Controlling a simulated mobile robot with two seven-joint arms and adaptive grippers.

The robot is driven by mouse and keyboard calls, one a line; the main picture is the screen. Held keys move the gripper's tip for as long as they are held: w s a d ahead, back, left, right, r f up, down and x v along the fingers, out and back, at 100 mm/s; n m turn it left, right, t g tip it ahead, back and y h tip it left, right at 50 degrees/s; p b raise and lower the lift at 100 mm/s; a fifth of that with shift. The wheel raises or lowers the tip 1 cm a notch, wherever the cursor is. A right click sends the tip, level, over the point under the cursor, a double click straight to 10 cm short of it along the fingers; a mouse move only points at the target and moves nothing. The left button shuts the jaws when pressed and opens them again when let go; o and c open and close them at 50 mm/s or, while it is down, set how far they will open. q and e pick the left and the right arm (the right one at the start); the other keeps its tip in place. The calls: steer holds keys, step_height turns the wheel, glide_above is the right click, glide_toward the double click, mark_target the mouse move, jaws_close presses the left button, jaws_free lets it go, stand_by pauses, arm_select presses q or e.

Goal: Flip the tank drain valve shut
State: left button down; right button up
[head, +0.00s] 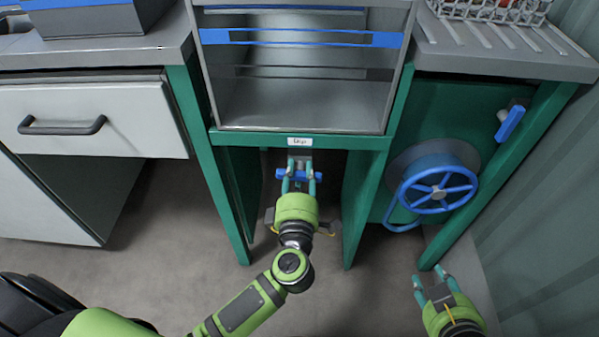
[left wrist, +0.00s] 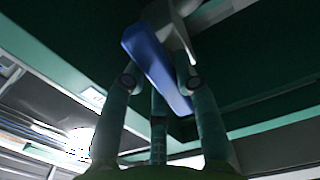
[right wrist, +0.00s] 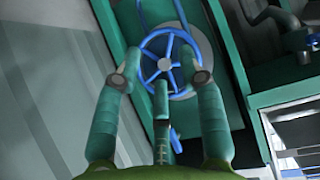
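A blue lever handle (head: 313,175) on a pale valve body (head: 300,158) sits under the front edge of the grey tank (head: 300,105). It lies crosswise in the head view. My left gripper (head: 299,184) is open at this lever, its fingertips apart. In the left wrist view the blue lever (left wrist: 155,65) runs diagonally in front of the open fingers; whether they touch it I cannot tell. My right gripper (head: 432,281) is open and empty, low at the right. In the right wrist view its fingertips are apart (right wrist: 160,80).
A blue handwheel (head: 438,190) and another blue lever (head: 509,123) are on the green panel at right. Green legs (head: 362,205) and (head: 208,165) flank the central opening. A white drawer (head: 90,120) stands at left. The floor in front is clear.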

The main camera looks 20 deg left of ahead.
arm_select(q)
steer(key=shift+n+p, duration=0.35)
steer(key=shift+n, duration=0.35)
arm_select(e)
steer(key=s+f, duration=0.1)
steer(key=s+d+f+g, duration=0.1)
steer(key=s+f+g, duration=0.1)
steer(key=shift+d+h, duration=0.3)
arm_select(q)
steer(key=c, duration=0.9)
jaws_free()
steer(key=shift+c, duration=0.2)
arm_select(e)
steer(key=shift+r, duration=0.1)
arm_select(q)
steer(key=v, duration=1.2)
steer(key=shift+r, duration=0.1)
